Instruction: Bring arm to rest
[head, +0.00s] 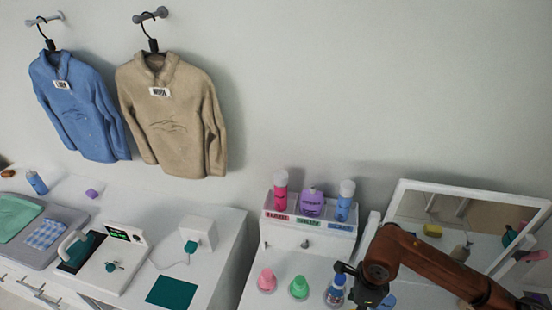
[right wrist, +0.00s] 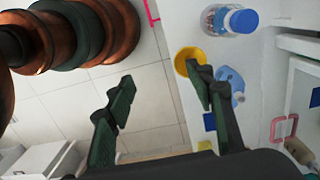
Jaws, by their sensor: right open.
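My right arm (head: 440,268), copper-brown with dark joints, comes in from the right in the head view, in front of the mirror. Its dark gripper (head: 352,284) is above the right end of the white dresser top, close to a clear bottle with a blue cap (head: 335,292). In the right wrist view my right gripper (right wrist: 160,78) is open, its two dark green fingers wide apart with nothing between them. The fingers span the floor and the white furniture edge, with a yellow round item (right wrist: 187,57) and a blue item (right wrist: 229,82) by the right finger. My left gripper is not in view.
A mirror (head: 410,207) stands behind the arm. Pink (head: 266,281) and green (head: 299,288) bottles stand left of the gripper, before a labelled rack (head: 312,225) of bottles. Blue (head: 75,105) and tan (head: 172,115) sweaters hang on the wall. Tiled floor (right wrist: 150,105) is clear.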

